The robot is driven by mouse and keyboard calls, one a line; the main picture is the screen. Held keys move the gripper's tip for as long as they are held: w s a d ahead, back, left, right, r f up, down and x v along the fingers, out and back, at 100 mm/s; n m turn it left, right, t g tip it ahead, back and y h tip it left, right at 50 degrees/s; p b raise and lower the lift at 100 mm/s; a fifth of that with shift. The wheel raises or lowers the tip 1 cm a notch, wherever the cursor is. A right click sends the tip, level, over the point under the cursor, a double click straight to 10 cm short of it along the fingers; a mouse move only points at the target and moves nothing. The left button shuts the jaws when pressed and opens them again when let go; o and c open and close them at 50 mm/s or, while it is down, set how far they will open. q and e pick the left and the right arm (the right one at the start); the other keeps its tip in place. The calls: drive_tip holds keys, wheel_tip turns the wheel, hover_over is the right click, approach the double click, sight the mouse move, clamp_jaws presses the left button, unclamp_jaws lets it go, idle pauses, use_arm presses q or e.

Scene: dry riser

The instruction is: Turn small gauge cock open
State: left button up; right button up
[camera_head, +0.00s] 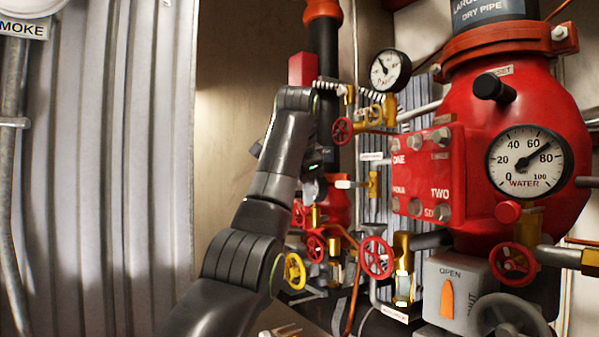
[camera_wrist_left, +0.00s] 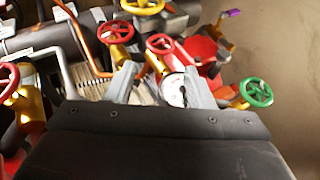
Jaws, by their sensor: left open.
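My left gripper (camera_head: 316,190) is in front of the cluster of small brass valves left of the red dry valve body. Its fingers (camera_wrist_left: 163,88) show in the left wrist view, apart. Between them, farther off, shows a small gauge with a white face (camera_wrist_left: 174,90). A brass fitting (camera_wrist_left: 157,62) is just above that gauge. I cannot tell which small handle is the gauge cock; it may be hidden by my arm and fingers. I see nothing held in the jaws. My right gripper does not show.
Red handwheels (camera_head: 376,258) and a yellow handwheel (camera_head: 294,271) crowd the pipes below my gripper. A green handwheel (camera_wrist_left: 257,92) is right of the fingers in the wrist view. The water gauge (camera_head: 527,162) and the air gauge (camera_head: 390,71) are to the right. Corrugated wall (camera_head: 105,160) is left.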

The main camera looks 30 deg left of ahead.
use_arm(q)
drive_tip(key=b+v, duration=0.1)
drive_tip(key=v, duration=0.6)
drive_tip(key=shift+s+r, duration=0.1)
drive_tip(key=shift+r, duration=0.05)
drive_tip(key=shift+s+d, duration=0.1)
